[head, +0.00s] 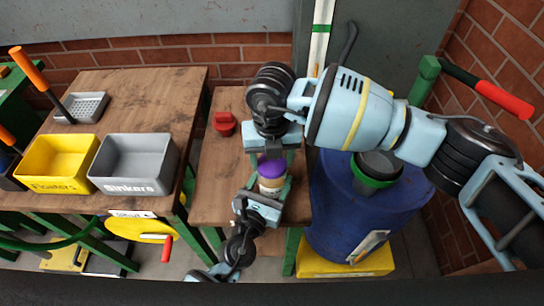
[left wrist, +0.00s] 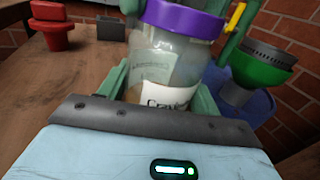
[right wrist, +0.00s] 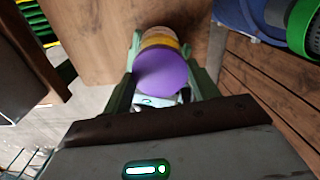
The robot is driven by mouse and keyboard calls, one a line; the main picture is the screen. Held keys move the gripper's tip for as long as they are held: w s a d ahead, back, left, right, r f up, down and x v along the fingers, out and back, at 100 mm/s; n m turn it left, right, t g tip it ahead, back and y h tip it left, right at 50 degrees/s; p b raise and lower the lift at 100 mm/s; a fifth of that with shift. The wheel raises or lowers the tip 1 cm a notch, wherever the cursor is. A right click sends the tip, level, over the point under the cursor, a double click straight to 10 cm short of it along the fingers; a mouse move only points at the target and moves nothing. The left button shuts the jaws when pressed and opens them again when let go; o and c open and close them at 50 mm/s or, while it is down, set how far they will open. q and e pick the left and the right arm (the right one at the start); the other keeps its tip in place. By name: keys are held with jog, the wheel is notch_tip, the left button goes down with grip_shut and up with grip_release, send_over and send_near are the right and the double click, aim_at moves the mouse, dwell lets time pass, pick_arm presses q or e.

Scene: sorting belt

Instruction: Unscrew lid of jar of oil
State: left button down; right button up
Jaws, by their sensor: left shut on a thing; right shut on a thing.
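The jar is clear with a white label and a purple lid (head: 271,166). It stands upright over the small wooden table in the head view, and its body (left wrist: 168,68) fills the middle of the left wrist view. My left gripper (head: 266,190) is shut on the jar body from the near side. My right gripper (head: 272,154) comes from above and is shut on the lid. The right wrist view shows the lid (right wrist: 160,70) between the fingers. The lid sits on the jar; its threads are hidden.
A red object (head: 224,123) stands on the small table (head: 218,175) left of the jar. A blue barrel (head: 340,215) with a green-rimmed funnel (head: 375,180) stands close on the right. Yellow (head: 58,160) and grey (head: 135,163) bins sit on the left table.

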jog(key=n, duration=1.2)
jog(key=shift+n, duration=0.4)
jog(key=n, duration=0.3)
jog(key=shift+r, duration=0.1)
jog(key=n, duration=0.3)
jog(key=shift+n, duration=0.3)
jog(key=n, duration=0.4)
jog(key=shift+n, duration=0.3)
jog(key=n, duration=0.4)
jog(key=shift+n, duration=0.4)
jog(key=n, duration=0.4)
